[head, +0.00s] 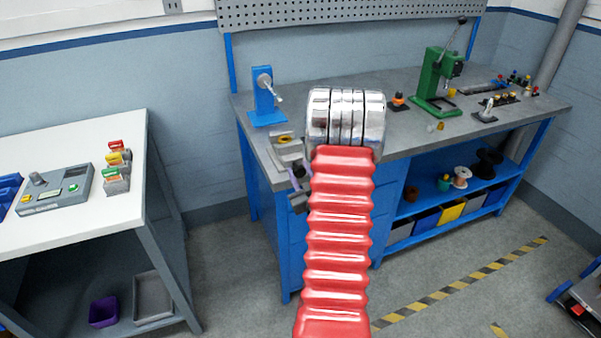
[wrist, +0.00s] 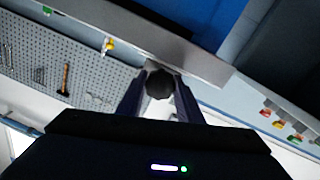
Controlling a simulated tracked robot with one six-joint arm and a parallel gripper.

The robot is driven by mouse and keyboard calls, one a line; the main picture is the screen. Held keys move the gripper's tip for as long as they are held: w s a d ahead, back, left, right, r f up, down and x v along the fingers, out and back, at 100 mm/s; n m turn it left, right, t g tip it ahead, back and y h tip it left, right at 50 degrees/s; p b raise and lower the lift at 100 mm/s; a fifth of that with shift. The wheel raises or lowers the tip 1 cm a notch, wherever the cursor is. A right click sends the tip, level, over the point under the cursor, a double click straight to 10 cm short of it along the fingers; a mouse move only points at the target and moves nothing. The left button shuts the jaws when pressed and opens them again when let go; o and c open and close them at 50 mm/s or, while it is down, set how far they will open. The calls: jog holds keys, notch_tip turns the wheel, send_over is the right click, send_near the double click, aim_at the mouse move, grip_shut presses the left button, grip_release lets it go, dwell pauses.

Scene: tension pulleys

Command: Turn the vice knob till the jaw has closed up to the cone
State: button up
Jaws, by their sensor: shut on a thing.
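The vice (head: 287,153) is at the front left edge of the workbench in the head view, partly hidden by my arm. A small yellow piece, seemingly the cone (head: 285,139), shows at the vice; the gap between it and the jaw is too small to make out. In the wrist view the round dark vice knob (wrist: 160,84) sits between the two fingers of my gripper (wrist: 160,95), which is shut on it. In the head view my red arm hides most of the gripper.
The grey workbench (head: 430,133) carries a blue stand (head: 265,98) behind the vice and a green press (head: 435,78) farther right. A white table (head: 75,150) stands at left. Open floor (head: 235,250) lies between them.

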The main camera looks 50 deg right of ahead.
jog(key=m, duration=0.4)
jog(key=shift+s+d+r, duration=0.1)
jog(key=shift+s+d, duration=0.05)
jog(key=shift+s+d+m+y, duration=0.15)
jog(key=shift+m+y, duration=0.15)
jog(key=shift+m, duration=1.9)
jog(key=o, duration=1)
jog(key=shift+a, duration=0.25)
